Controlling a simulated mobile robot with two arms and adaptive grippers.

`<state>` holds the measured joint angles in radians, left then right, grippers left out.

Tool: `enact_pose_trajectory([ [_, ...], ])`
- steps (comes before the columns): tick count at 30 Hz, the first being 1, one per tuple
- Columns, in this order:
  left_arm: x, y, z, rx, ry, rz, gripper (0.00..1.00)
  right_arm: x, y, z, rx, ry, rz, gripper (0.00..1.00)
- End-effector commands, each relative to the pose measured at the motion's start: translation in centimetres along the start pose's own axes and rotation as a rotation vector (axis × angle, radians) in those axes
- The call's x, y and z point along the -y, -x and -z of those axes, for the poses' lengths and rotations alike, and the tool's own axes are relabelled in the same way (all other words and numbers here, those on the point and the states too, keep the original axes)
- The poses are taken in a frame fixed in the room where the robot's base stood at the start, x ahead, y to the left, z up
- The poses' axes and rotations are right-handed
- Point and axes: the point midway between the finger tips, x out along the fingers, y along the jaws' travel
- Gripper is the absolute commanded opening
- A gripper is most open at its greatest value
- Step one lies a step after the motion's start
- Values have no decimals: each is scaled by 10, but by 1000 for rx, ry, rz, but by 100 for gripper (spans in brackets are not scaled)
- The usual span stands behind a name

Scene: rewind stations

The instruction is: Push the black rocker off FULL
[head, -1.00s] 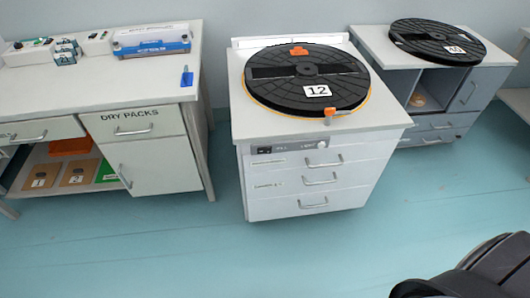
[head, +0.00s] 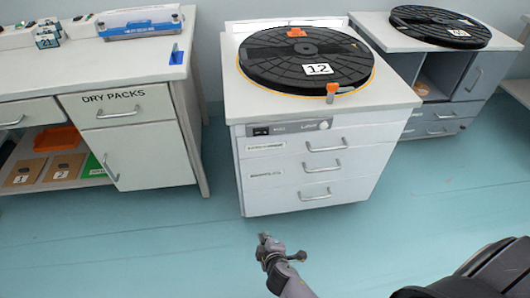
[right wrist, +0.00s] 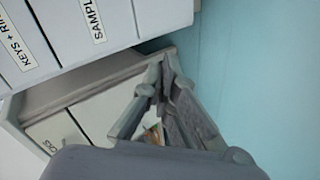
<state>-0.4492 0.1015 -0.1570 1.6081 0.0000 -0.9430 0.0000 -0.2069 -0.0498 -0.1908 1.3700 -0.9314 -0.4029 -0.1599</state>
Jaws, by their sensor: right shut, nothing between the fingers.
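The black rocker (head: 261,131) is a small dark switch at the left of the front strip above the drawers of the white cabinet (head: 245,178). The lettering beside it is too small to read, and I cannot tell which way it is tipped. My right gripper (head: 264,238) is shut and empty, low in front of the cabinet over the floor, below and apart from the rocker. In the right wrist view its closed fingers (right wrist: 166,72) point up past the drawer fronts; the rocker does not show there. My left gripper is not in view.
A black reel (head: 305,60) marked 12 with orange clips lies on the cabinet top. A round knob (head: 323,125) sits right of the rocker. Drawer handles (head: 327,146) stick out below. A DRY PACKS bench (head: 130,82) stands left, a grey cabinet (head: 487,80) right. Floor between is clear.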

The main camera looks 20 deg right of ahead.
Motion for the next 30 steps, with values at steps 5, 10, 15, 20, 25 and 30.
enact_pose_trajectory([
  [5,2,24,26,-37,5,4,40,-90,-2,38,-19,150,-280,0],
  [10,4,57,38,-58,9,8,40,-163,23,56,15,250,-502,0],
  [15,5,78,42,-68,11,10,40,-203,46,62,52,297,-629,0],
  [20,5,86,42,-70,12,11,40,-216,55,64,65,312,-665,0],
  [25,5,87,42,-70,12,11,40,-216,55,64,65,312,-665,0],
  [30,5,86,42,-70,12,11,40,-217,53,65,64,311,-664,0],
])
